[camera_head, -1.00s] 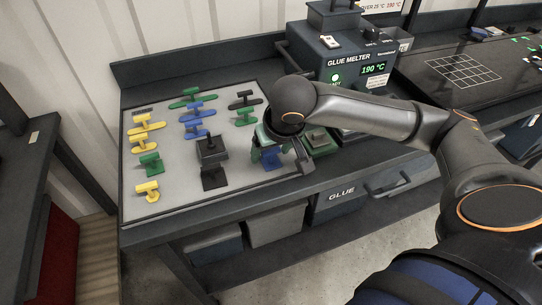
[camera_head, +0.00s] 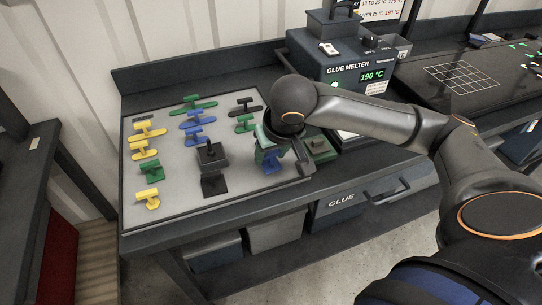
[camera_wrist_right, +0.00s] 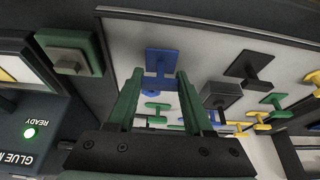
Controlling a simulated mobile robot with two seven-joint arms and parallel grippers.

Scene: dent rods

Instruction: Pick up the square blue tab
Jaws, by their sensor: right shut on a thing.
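The square blue tab (camera_head: 270,167) is at the front right of the grey board (camera_head: 235,193), below my right gripper (camera_head: 268,152). In the right wrist view the tab (camera_wrist_right: 162,62) has a flat square plate and a stem with a crossbar. My right gripper (camera_wrist_right: 158,80) has green fingers on both sides of the tab's stem and is shut on it. In the head view the fingers and wrist partly hide the tab, and I cannot tell whether it is clear of the board. My left gripper is not in view.
Yellow (camera_head: 144,149), green (camera_head: 151,169), blue (camera_head: 197,130) and black tabs (camera_head: 213,183) stand on the board's left and middle. A green-based block (camera_head: 320,147) is close on the right. The glue melter (camera_head: 345,75) stands behind.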

